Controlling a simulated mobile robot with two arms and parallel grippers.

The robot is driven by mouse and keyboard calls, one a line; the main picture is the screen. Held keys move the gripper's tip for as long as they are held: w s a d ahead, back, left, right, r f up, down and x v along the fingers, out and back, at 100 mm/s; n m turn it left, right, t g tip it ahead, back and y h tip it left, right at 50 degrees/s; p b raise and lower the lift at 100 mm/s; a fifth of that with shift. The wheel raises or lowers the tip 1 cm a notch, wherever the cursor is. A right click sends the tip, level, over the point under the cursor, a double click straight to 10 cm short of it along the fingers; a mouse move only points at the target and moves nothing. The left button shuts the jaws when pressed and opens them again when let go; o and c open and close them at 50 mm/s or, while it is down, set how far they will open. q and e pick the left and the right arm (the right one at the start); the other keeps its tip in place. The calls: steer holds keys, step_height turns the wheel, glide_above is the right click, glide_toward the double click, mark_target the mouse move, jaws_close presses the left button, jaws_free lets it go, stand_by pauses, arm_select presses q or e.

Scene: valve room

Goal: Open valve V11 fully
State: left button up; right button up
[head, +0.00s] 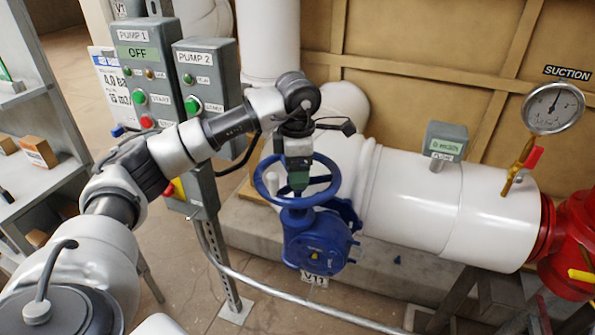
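The blue handwheel (330,191) is mounted on a blue valve body (317,243) on the white pipe. A tag (314,278) below the body seems to read V11. My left gripper (298,184) points down over the wheel, with its fingertips near the hub and inside the rim as seen from here. Whether the fingers touch the wheel, and whether they are open or shut, cannot be made out. The far part of the rim is partly hidden by my gripper. My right gripper is not in view.
The PUMP 1 box (139,60), showing OFF, and the PUMP 2 box (207,75) stand behind my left arm. The white pipe (430,200) carries a flow meter (446,142) and a suction gauge (553,107). A handrail (290,302) crosses low in front. Shelves (40,150) stand at left.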

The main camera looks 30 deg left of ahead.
arm_select(q)
steer(key=shift+s+f, duration=0.1)
steer(key=shift+f, duration=0.2)
steer(key=shift+f, duration=0.2)
steer(key=c, duration=1)
steer(key=n, duration=0.4)
steer(key=o, duration=1)
steer(key=shift+s+d+r, duration=0.1)
steer(key=shift+d+r, duration=0.1)
steer(key=shift+d, duration=0.05)
steer(key=shift+p, duration=0.3)
